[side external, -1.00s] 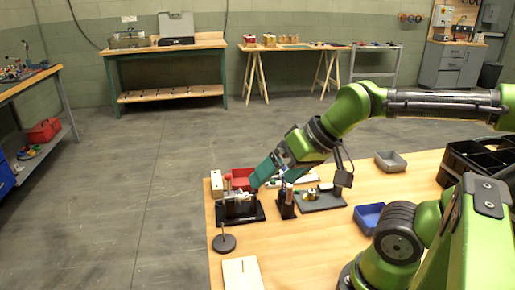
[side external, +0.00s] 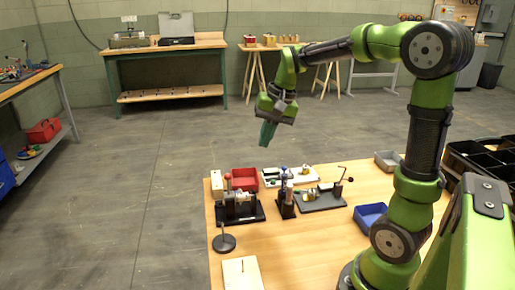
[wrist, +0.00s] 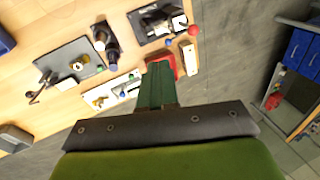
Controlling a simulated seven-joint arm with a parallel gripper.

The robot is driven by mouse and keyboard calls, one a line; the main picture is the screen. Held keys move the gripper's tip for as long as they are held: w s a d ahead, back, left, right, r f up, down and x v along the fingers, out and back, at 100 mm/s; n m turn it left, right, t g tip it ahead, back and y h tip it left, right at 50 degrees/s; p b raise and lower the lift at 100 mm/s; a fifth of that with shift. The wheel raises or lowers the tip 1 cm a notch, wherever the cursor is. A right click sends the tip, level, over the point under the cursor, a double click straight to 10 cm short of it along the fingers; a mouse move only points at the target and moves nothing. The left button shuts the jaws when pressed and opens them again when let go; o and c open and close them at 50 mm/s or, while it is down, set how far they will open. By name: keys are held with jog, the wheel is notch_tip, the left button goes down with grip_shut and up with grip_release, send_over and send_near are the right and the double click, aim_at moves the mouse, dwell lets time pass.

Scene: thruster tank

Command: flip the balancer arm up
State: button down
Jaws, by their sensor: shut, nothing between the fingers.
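My gripper (side external: 267,134) is in the air well above the table's far edge, its teal fingers shut and empty, pointing down. Its green fingers (wrist: 157,88) also fill the middle of the wrist view. Below it on the table are a black-based fixture (side external: 240,208) with a red-knobbed lever (side external: 228,180), a dark upright stand (side external: 286,204), and a dark plate (side external: 322,199) with a thin, bent, red-tipped lever (side external: 342,178) standing up. Which part is the balancer arm I cannot tell for certain. My gripper touches none of them.
A red bin (side external: 244,184) and a white board (side external: 272,182) lie at the back of the table. A blue bin (side external: 368,217), a grey bin (side external: 388,160) and a black divided tray (side external: 470,160) are to the right. A round-based stand (side external: 224,243) is in front. The space around my gripper is clear.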

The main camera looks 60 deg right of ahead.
jog(key=shift+a+r, duration=0.15)
jog(key=shift+r, duration=0.25)
jog(key=x, duration=1)
jog(key=shift+a+f, duration=0.15)
jog(key=shift+f, duration=0.05)
jog(key=shift+w+a, duration=0.35)
jog(key=shift+w, duration=0.25)
jog(key=shift+w+a, duration=0.35)
jog(key=shift+w, duration=0.2)
jog(key=shift+w+a+f, duration=0.15)
jog(key=shift+w+a, duration=0.2)
jog(key=shift+w, duration=0.15)
